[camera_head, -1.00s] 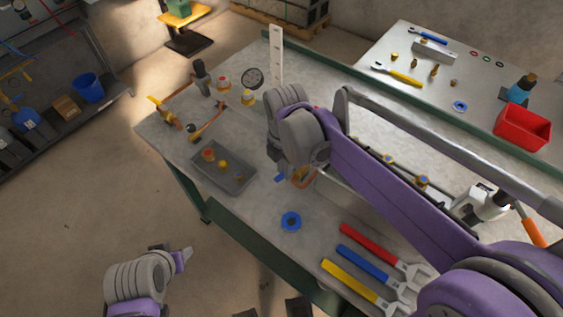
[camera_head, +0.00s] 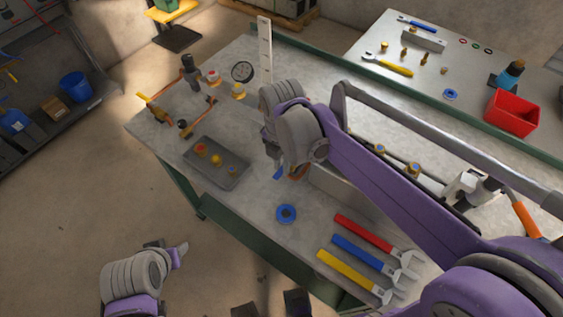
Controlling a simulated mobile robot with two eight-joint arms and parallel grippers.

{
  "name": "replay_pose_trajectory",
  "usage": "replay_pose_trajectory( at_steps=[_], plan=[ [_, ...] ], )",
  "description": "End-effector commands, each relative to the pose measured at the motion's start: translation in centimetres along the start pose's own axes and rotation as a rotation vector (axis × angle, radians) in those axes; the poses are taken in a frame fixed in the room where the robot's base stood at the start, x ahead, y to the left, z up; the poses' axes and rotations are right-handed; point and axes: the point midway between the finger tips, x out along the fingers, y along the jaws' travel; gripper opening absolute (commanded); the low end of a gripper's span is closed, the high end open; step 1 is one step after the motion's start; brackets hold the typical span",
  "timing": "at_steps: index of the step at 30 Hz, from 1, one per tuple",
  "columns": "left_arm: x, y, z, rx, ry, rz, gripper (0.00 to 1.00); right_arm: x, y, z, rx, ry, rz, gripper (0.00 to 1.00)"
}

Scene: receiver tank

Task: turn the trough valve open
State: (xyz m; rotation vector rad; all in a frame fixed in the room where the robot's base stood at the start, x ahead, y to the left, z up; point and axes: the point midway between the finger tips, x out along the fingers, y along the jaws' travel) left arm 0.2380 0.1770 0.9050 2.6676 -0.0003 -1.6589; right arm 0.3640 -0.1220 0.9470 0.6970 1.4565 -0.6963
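A pale grey metal box (camera_head: 342,190), perhaps the trough, stands on the bench (camera_head: 238,205), partly hidden under my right arm. A small blue part (camera_head: 279,173) and an orange part (camera_head: 298,173) show at its left end, beside my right wrist. I cannot tell whether either is the trough valve's handle. My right gripper (camera_head: 273,152) points down near these parts. Its fingers are mostly hidden by the wrist, so its opening and any contact are unclear. My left gripper (camera_head: 172,251) is low over the floor, off the bench's front side, away from the box.
A grey tray (camera_head: 217,178) with small fittings, a blue ring (camera_head: 286,213) and red, blue and yellow wrenches (camera_head: 346,262) lie on the bench. An upright slotted plate (camera_head: 265,60) and pipe fittings stand farther back. A red bin (camera_head: 512,112) sits at right.

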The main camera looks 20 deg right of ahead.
Motion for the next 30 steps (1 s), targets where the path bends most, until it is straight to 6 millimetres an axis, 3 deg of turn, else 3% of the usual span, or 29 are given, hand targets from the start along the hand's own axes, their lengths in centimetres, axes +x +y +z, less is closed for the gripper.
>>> replay_pose_trajectory(
  at_steps=[1, 5, 17, 30],
  plan=[
    [0.0, 0.0, 0.0, 0.000, 0.000, 0.000, 0.50, 0.0, -0.1, 0.0, -0.001, 0.000, -0.002, 0.28],
    [0.0, 0.0, 0.0, 0.000, 0.000, 0.000, 0.50, 0.0, -0.1, 0.0, 0.000, 0.000, -0.002, 0.51],
    [-0.1, 0.0, -0.1, 0.000, 0.000, 0.000, 0.50, -0.8, 0.0, 0.0, 0.001, -0.001, -0.001, 0.51],
    [-0.7, 0.0, -0.6, 0.000, 0.005, 0.000, 0.50, -8.8, 0.0, 0.0, 0.001, -0.001, -0.001, 0.51]
  ],
)
